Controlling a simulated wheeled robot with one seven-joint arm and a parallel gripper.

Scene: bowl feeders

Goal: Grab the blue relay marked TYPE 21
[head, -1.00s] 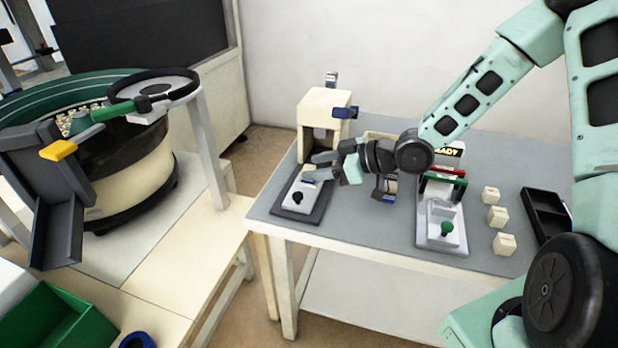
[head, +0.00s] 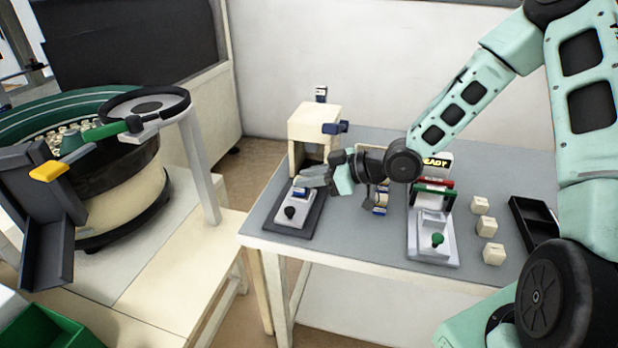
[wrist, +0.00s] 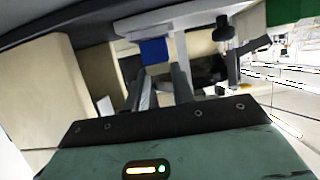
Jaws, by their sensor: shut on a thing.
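My gripper (head: 304,183) reaches down-left over the small white fixture with a black knob (head: 290,213). A small blue block (head: 300,193), likely the relay, sits at the fingertips, at the back of this fixture. In the wrist view the fingers (wrist: 163,85) extend toward a blue block (wrist: 153,51) beside pale fixture parts. The fingers are shut on it; their exact contact is hard to see. No TYPE 21 marking is readable in either view.
A beige press-like stand (head: 315,122) with blue parts stands just behind. A white fixture with a green knob (head: 437,240) is to the right, then several cream blocks (head: 490,254) and a black tray (head: 534,226). A bowl feeder (head: 115,195) stands at left.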

